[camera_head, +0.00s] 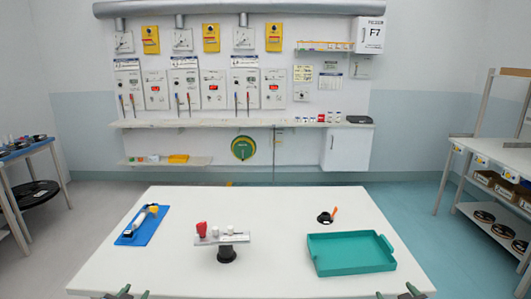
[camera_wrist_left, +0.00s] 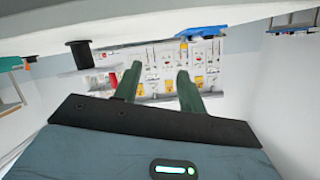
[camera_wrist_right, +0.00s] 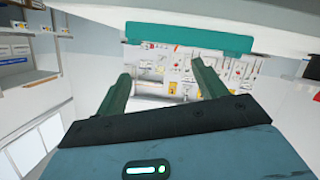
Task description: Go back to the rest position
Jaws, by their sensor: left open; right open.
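My left gripper (camera_head: 126,293) is at the near left edge of the white table (camera_head: 270,210), open and empty. In the left wrist view its two fingers (camera_wrist_left: 157,90) stand apart with nothing between them. My right gripper (camera_head: 400,293) is at the near right edge of the table, also open and empty. In the right wrist view its fingers (camera_wrist_right: 160,85) are spread with only the far wall behind them. In the head view only the fingertips of both grippers show.
On the table are a blue mat (camera_head: 132,236) with a white tool, a small stand (camera_head: 227,254) with a red-topped piece, a teal tray (camera_head: 350,262) and a black holder (camera_head: 324,218). Shelves stand left and right. The table's near middle is clear.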

